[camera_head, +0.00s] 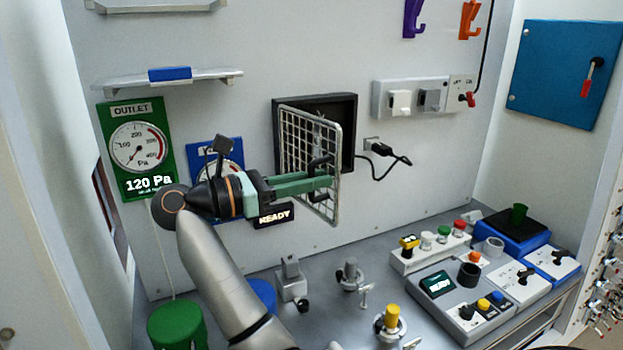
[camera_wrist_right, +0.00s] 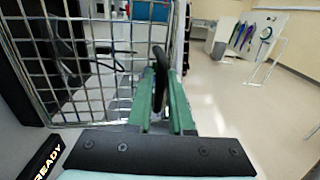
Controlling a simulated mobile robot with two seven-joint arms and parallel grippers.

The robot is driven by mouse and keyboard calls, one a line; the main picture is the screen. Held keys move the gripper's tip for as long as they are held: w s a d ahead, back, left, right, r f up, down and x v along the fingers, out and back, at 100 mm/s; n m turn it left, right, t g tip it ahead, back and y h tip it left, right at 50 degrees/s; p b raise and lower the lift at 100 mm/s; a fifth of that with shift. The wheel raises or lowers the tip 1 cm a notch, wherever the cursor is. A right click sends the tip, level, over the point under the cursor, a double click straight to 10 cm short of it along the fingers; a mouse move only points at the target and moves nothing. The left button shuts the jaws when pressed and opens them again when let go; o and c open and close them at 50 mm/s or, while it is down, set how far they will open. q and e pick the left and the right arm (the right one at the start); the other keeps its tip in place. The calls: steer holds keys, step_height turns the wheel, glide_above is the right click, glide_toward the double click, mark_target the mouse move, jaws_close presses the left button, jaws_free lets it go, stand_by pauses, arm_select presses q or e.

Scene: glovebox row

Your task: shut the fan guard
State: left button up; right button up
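The fan guard (camera_head: 310,147) is a wire mesh panel in a light metal frame. It stands swung out from the black square fan opening (camera_head: 348,110) in the back wall. It also shows at the left in the right wrist view (camera_wrist_right: 98,73). A dark handle (camera_head: 319,164) sits at its free edge. My right gripper (camera_head: 333,182) has its green fingers at this edge. In the wrist view the fingers (camera_wrist_right: 162,76) lie close on either side of the dark handle and appear shut on it. My left gripper is not in view.
Left of the guard are a green OUTLET gauge (camera_head: 137,150), a blue panel and a READY display (camera_head: 273,217). A black plug (camera_head: 381,149) with a cable is at the right. Valves and control boxes (camera_head: 465,300) crowd the bench below. The wall below the guard is mostly bare.

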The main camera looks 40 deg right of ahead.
jaws_close()
stand_by(1.2)
